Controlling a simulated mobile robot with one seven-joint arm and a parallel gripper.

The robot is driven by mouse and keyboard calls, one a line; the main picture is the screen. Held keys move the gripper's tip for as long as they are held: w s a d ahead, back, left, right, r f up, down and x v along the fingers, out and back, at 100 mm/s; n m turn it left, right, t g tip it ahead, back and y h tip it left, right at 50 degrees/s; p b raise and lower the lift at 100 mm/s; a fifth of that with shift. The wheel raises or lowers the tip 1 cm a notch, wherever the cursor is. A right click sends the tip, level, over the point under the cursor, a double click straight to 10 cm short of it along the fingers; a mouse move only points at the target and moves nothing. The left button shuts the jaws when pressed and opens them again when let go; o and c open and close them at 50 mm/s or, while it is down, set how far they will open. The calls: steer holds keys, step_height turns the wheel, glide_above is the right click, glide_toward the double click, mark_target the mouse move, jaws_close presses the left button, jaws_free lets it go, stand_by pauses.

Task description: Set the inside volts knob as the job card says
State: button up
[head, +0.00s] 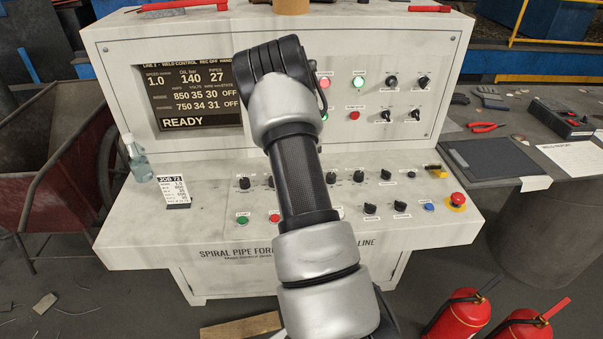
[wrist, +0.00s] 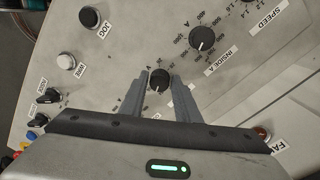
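In the wrist view my gripper (wrist: 160,78) is at a black round knob (wrist: 159,80), one finger on each side. Both fingers lie close against it, with no clear gap. This knob's own label is hidden by the fingers. It is beside the knob labelled INSIDE A (wrist: 203,38). In the head view my arm hides the gripper and this part of the console. The job card (head: 173,190), headed JOB 72 or similar, stands at the console's left; its small lines are unreadable. The screen (head: 195,92) reads READY, with rows 850 35 30 OFF and 750 34 31 OFF.
Other knobs and buttons crowd the panel, among them a JOG button (wrist: 89,18) and a red emergency stop (head: 457,200). A bottle (head: 137,160) stands left of the card. A side bench (head: 500,130) with tools is at right, fire extinguishers (head: 460,315) below it.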

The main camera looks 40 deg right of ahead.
steer(key=shift+o, duration=1.2)
step_height(320, 180, up, 18)
steer(key=p, duration=0.1)
steer(key=shift+w+f, duration=0.25)
steer(key=shift+w, duration=0.2)
